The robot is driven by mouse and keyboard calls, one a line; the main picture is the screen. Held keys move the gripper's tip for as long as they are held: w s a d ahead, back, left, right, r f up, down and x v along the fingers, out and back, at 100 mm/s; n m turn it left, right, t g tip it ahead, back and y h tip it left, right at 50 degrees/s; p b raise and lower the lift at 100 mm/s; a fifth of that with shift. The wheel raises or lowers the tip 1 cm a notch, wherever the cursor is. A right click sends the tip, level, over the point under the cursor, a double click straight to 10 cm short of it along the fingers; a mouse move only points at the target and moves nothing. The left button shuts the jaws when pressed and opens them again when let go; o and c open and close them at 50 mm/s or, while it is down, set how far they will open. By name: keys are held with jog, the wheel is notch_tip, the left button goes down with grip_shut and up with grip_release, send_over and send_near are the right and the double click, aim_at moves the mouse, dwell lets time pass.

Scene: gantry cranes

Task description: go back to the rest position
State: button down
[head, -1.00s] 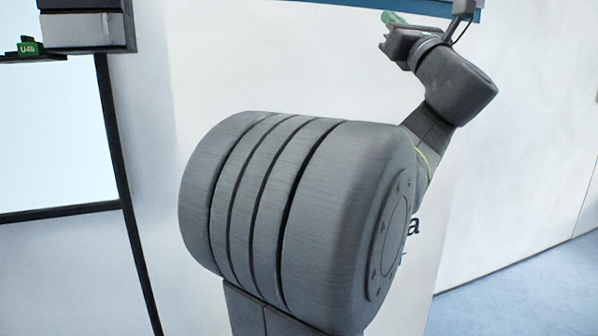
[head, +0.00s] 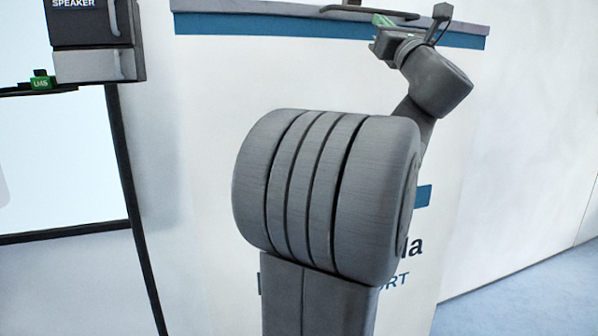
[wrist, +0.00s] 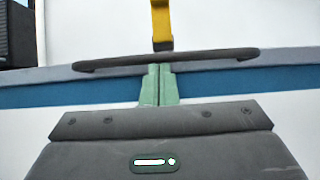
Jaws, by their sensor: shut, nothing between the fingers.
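My gripper (head: 383,20) is at the upper right of the head view, at the end of my raised arm, in front of a counter's blue-edged top. In the wrist view the two green fingers of my gripper (wrist: 158,84) are together, with nothing between them. A dark flat bar or tray (wrist: 165,60) shows just beyond the fingertips, and a yellow upright part (wrist: 162,25) rises behind it. I cannot tell whether the fingertips touch the bar.
A white counter (head: 205,110) with a blue band stands behind my arm. At the left are a dark speaker box (head: 90,28), a small green labelled item (head: 42,81) and a dark-framed panel (head: 60,160). Blue floor (head: 520,295) is clear at the lower right.

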jog(key=shift+f, duration=0.1)
dwell(0.3)
jog(key=w+f+b+v, duration=0.1)
jog(key=f+b+v, duration=0.1)
jog(key=b+v, duration=0.85)
jog(key=w+a+r+p, duration=0.3)
jog(key=w+r+p, duration=0.4)
jog(key=r+p, duration=0.3)
notch_tip(320, 180, down, 16)
jog(key=b, duration=0.4)
jog(key=b+v, duration=0.2)
jog(key=v, duration=0.8)
jog(key=shift+s+r+b, duration=0.25)
jog(key=shift+r+b, duration=0.05)
jog(key=shift+w, duration=0.1)
